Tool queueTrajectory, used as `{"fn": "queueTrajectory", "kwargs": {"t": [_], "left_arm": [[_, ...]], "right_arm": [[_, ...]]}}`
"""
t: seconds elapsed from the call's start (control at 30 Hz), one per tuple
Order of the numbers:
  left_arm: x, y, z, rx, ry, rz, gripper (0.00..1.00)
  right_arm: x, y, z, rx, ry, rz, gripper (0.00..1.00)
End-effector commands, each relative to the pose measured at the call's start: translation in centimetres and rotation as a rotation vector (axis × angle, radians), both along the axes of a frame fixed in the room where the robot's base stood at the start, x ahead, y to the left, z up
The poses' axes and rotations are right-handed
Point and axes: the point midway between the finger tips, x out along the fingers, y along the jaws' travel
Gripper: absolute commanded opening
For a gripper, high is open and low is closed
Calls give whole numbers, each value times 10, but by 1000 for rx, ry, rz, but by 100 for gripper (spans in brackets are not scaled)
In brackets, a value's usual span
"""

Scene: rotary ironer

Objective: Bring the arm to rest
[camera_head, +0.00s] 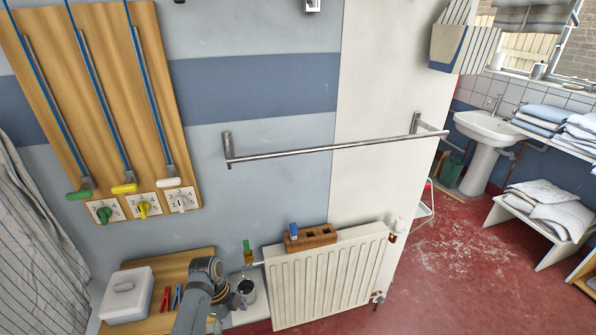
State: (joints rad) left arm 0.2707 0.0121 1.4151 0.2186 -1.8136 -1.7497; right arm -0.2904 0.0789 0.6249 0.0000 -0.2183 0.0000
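One grey arm of mine comes up from the bottom edge, left of centre, and I take it as my left. Its gripper (232,299) points right, beside a grey metal cup (249,291) at the radiator's left end. The fingers are small and dark, so I cannot tell whether they are open, whether they touch the cup, or whether they hold anything. My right gripper is not in view.
A wooden shelf (152,325) holds a white lidded box (127,296), a red peg (165,299) and a blue peg (177,296). A white radiator (325,280) stands right of the arm, under a metal rail (320,148). Red floor (450,260) is open to the right.

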Motion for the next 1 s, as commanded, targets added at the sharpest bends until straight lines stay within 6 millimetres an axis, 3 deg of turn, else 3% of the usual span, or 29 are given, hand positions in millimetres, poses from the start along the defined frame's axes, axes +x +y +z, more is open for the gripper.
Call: {"fn": "queueTrajectory", "kwargs": {"t": [0.27,0.5,0.97,1.0], "left_arm": [[-55,31,-2,139,-55,579,100],[-105,51,25,170,-140,1115,100],[-159,62,89,51,-230,1716,100],[-158,63,82,53,-226,1729,100]], "right_arm": [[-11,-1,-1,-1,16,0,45],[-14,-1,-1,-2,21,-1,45],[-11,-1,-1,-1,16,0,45],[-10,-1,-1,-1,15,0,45]]}}
